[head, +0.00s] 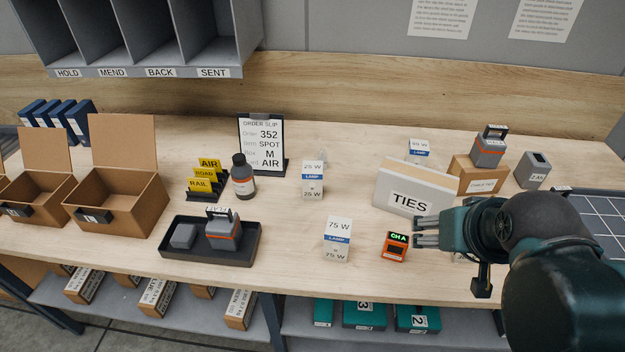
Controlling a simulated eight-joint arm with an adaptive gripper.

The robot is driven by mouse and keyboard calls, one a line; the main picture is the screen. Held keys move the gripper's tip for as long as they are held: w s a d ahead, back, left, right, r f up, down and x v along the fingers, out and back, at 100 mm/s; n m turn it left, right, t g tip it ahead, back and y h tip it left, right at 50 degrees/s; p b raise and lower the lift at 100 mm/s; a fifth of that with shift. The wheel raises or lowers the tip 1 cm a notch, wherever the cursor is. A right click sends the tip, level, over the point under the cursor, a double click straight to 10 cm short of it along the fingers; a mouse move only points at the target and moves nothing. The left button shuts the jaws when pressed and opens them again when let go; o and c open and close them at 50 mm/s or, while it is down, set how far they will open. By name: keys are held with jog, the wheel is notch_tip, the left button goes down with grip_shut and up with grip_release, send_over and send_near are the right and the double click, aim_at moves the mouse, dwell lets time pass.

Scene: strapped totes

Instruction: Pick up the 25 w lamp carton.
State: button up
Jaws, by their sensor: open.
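The 25 W lamp carton (313,181) is a small white box with a blue LAMP band, standing upright mid-table in front of the order slip. A similar 75 W lamp carton (337,240) stands nearer the front edge. A third lamp carton (418,151) stands farther back; its wattage is too small to read. My gripper (416,231) is open and empty at the right, its fingers pointing left. It is to the right of and nearer the front than the 25 W carton, well apart from it.
An orange CH A device (395,246) sits just beside my fingertips. The TIES box (412,190) stands behind my gripper. A dark bottle (243,176) and order slip stand (262,145) are left of the 25 W carton. A black tray (180,247) is front left. Table between the two nearer cartons is clear.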

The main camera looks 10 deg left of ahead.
jog(key=w+a+r+m+g+p, duration=0.2)
jog(key=w+a+r+m+p, duration=0.5)
jog(key=w, duration=0.3)
jog(key=m+g+p, duration=0.5)
jog(key=m+p, duration=0.5)
jog(key=p, duration=0.4)
send_over(313, 167)
notch_tip(313, 167, down, 5)
jog(key=shift+w+a+f, duration=0.1)
jog(key=shift+a, duration=0.05)
notch_tip(313, 167, down, 5)
jog(key=shift+r, duration=0.1)
jog(key=shift+f, duration=0.55)
jog(key=shift+f, duration=0.1)
jog(key=shift+f, duration=1.2)
